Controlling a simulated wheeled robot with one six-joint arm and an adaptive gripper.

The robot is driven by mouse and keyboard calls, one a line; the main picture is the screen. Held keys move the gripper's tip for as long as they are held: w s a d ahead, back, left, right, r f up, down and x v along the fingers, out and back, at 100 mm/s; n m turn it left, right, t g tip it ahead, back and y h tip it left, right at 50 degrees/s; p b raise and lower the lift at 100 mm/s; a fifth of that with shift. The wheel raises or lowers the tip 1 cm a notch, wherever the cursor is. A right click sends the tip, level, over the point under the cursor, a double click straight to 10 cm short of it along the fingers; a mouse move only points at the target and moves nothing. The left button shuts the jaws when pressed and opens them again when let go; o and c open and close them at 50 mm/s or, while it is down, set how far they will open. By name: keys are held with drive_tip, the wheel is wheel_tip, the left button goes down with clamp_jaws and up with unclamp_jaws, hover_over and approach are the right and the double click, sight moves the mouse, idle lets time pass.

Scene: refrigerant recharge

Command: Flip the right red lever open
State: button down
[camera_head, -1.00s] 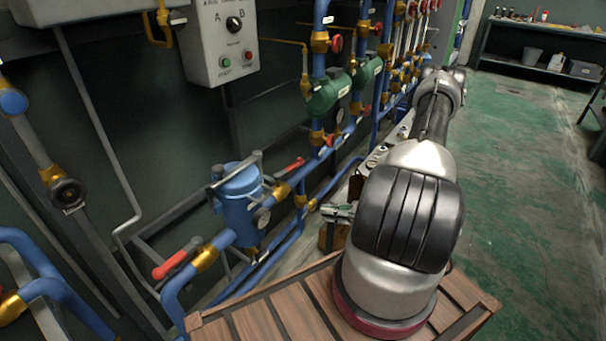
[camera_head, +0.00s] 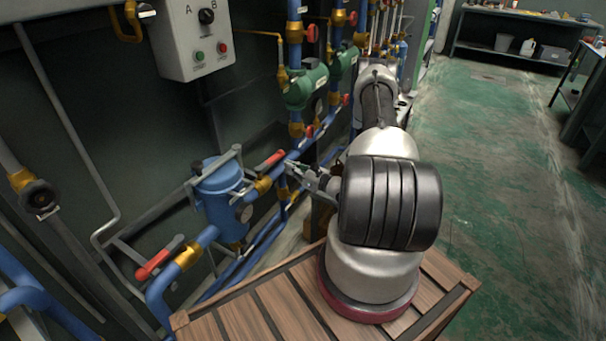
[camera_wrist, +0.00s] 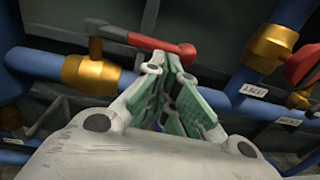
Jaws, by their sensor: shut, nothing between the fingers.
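The right red lever (camera_head: 269,160) sits on a brass valve (camera_head: 263,184) on the blue pipe, to the right of the blue filter canister (camera_head: 221,196). In the wrist view the red lever (camera_wrist: 133,39) runs roughly along the pipe, above the brass valve body (camera_wrist: 89,76). My gripper (camera_head: 288,168) is shut and empty, close to the lever's free end. In the wrist view its fingertips (camera_wrist: 170,58) lie just below the lever's tip; I cannot tell whether they touch it. The left red lever (camera_head: 153,264) is at the canister's other side, by another brass valve.
A wooden crate top (camera_head: 245,317) lies below my arm. Green pumps (camera_head: 305,88) and vertical blue pipes stand behind the lever. A grey control box (camera_head: 190,40) hangs on the wall. The green floor (camera_head: 500,220) at right is open.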

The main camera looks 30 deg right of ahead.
sight(269, 162)
drive_tip(key=shift+x, duration=1.6)
drive_tip(key=shift+w+a+r, duration=0.1)
drive_tip(key=shift+w+r, duration=0.05)
drive_tip(key=shift+w, duration=0.7)
